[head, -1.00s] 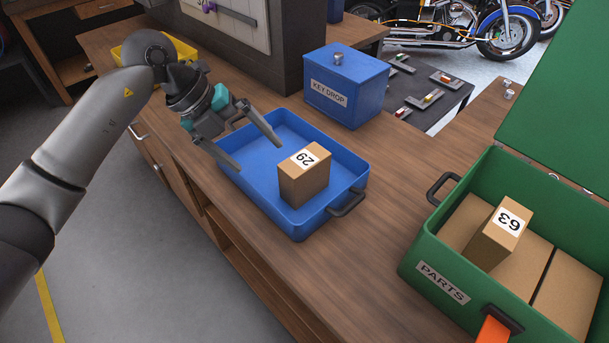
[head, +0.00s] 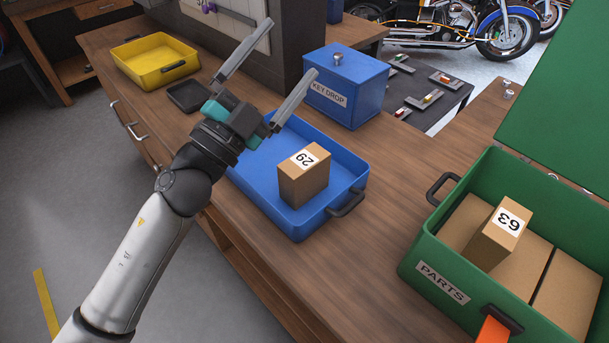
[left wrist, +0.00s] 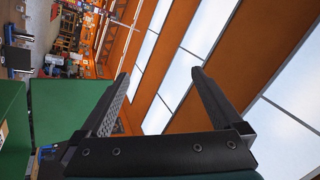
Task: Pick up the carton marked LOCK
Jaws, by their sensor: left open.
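No marking that reads LOCK shows on any carton in view. One brown carton (head: 303,182), with a white label that seems to read 29, stands in the blue tray (head: 297,222). My right gripper is not in view.
A blue KEY DROP box (head: 345,92) stands behind the blue tray. A yellow tray (head: 155,65) and a dark flat tray (head: 188,96) are at the far left. The green box's raised lid (head: 560,95) stands at the right. Bare bench lies between blue tray and green box.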

